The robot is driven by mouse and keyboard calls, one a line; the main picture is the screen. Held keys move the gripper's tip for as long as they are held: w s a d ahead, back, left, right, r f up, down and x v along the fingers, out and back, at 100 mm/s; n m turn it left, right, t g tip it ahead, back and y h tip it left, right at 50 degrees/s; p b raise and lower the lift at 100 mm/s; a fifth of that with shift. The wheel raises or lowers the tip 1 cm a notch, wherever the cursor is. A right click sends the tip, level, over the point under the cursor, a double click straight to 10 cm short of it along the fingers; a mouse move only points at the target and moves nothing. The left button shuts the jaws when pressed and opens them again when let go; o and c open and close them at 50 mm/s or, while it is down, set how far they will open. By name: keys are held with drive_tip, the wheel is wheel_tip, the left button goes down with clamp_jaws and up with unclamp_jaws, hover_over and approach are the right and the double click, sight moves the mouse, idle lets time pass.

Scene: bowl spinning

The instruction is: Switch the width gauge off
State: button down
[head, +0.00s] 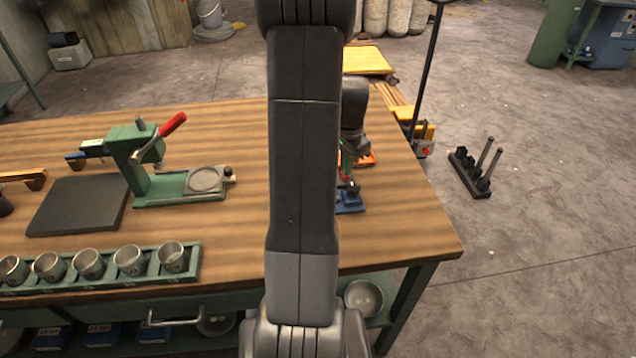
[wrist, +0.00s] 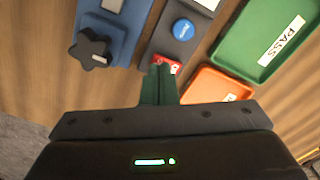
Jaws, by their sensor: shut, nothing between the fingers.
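In the wrist view a dark grey device, which looks like the width gauge (wrist: 170,46), carries a round blue button (wrist: 183,29) and a small red switch (wrist: 174,66) at its near end. My gripper (wrist: 161,70) is shut and empty, its green fingertips together right at the red switch. The fingers hide part of the switch. I cannot tell whether they touch it, or which way the switch is set. In the head view my arm hides most of this area.
A blue device (wrist: 116,33) with a black star-shaped knob (wrist: 90,50) stands left of the gauge. A green PASS tray (wrist: 262,45) and an orange tray (wrist: 208,88) lie to the right. A green press (head: 135,160) and several metal cups (head: 172,257) are further left on the bench.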

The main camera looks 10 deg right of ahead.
drive_tip(key=shift+f+b, duration=0.35)
drive_tip(key=shift+f, duration=0.2)
drive_tip(key=shift+r, duration=0.1)
drive_tip(key=shift+r+p, duration=2.55)
drive_tip(key=shift+r, duration=0.95)
drive_tip(key=shift+f, duration=0.2)
wheel_tip(320, 180, down, 7)
drive_tip(key=b, duration=0.5)
drive_tip(key=shift+r, duration=0.15)
